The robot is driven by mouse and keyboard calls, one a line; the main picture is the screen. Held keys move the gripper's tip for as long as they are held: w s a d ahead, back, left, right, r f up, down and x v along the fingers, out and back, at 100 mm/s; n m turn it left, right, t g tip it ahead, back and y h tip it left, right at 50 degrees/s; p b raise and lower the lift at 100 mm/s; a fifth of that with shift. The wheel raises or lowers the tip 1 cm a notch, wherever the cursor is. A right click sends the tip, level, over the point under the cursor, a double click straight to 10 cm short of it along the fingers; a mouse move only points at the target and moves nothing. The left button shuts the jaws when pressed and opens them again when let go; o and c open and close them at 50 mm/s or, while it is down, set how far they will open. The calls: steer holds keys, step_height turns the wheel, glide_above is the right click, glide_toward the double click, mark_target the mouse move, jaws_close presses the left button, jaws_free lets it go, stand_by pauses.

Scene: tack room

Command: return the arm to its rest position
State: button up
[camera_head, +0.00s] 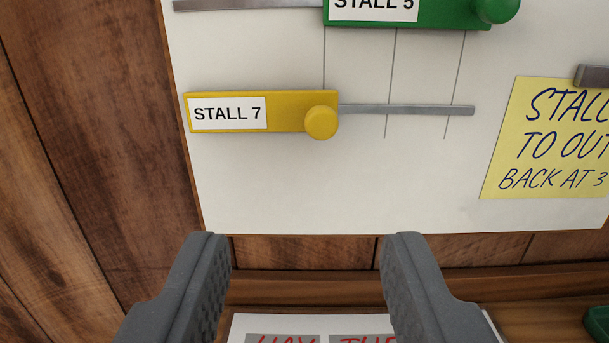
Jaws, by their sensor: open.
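My gripper (306,250) is at the bottom of the view, its two dark grey fingers wide apart with nothing between them. It is below the white board (340,195) in the picture. The yellow slider labelled STALL 7 (280,98) is at the left end of its metal rail (405,109), apart from my fingers. The green slider labelled STALL 5 (440,15) is at the top and partly cut off.
A yellow note (535,165) with handwriting is on the board's right, under a dark clip or magnet (592,76). A wooden plank wall (95,130) is behind. A sheet with red letters (300,325) lies low between the fingers. A green object (598,322) is at bottom right.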

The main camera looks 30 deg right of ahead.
steer(key=s+a+r+n+t+y, duration=0.1)
steer(key=s+a+r+n+y, duration=0.2)
steer(key=r, duration=1.2)
steer(key=a+r+n+t+y, duration=0.15)
steer(key=r+y, duration=0.35)
steer(key=r, duration=1.1)
steer(key=s+d+r+g, duration=0.1)
steer(key=s+r, duration=0.7)
steer(key=s, duration=0.4)
steer(key=s+d+r+g, duration=0.1)
steer(key=s+r+g, duration=0.1)
steer(key=s+r, duration=0.6)
steer(key=s+n, duration=0.1)
steer(key=s, duration=0.3)
steer(key=shift+s+d+r, duration=0.15)
steer(key=shift+s+r, duration=0.2)
steer(key=shift+s, duration=0.05)
